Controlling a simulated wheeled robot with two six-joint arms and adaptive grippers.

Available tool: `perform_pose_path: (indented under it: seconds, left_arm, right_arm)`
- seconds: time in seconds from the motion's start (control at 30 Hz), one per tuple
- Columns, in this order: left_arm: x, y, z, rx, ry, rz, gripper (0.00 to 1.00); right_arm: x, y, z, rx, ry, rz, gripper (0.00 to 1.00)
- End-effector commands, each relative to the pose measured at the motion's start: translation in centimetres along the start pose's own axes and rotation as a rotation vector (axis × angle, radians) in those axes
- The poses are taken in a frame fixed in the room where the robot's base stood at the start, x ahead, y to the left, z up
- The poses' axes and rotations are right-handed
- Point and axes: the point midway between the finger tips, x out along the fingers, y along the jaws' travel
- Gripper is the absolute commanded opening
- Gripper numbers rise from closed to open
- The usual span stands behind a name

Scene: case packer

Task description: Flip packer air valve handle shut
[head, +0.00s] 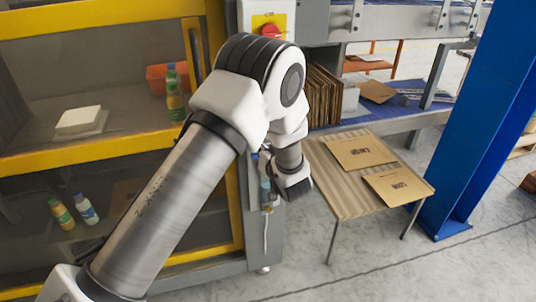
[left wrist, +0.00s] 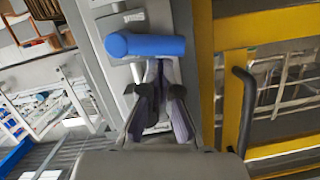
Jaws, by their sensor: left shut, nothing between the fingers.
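The air valve's blue handle (left wrist: 150,45) lies crosswise in the left wrist view, just beyond my fingertips, with a rounded knob end at its left. Grey metal fittings show around it on a grey post. My left gripper (left wrist: 160,88) is shut and empty, pointing at the handle; whether it touches the handle I cannot tell. In the head view my left gripper (head: 296,188) is beside the machine's grey corner post, and my arm hides most of the valve. My right gripper is in neither view.
The yellow-framed packer (head: 90,148) is on the left, with bottles and a white box inside. A red knob on a yellow plate (head: 271,32) is above my arm. A small table (head: 345,200) with flat cartons stands right, near a blue post (head: 485,120).

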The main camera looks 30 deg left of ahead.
Motion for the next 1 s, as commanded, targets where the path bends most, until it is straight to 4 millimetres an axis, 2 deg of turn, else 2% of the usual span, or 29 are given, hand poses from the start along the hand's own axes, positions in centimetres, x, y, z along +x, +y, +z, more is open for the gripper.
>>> perform_pose_path:
  seconds: [0.13, 0.43, 0.63, 1.0]
  left_arm:
    - [1.1, 0.0, 0.0, 0.000, 0.000, 0.000, 0.00]
    - [1.2, 0.0, 0.1, 0.001, 0.000, 0.000, 0.00]
    - [1.1, -0.4, 1.9, 0.004, -0.004, 0.000, 0.00]
    - [1.1, -0.6, 2.6, 0.009, -0.014, -0.001, 0.00]
  right_arm:
    - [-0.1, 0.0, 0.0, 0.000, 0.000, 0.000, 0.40]
    - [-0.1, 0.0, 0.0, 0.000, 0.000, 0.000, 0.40]
    - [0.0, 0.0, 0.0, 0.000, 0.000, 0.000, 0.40]
    - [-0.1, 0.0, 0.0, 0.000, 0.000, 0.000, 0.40]
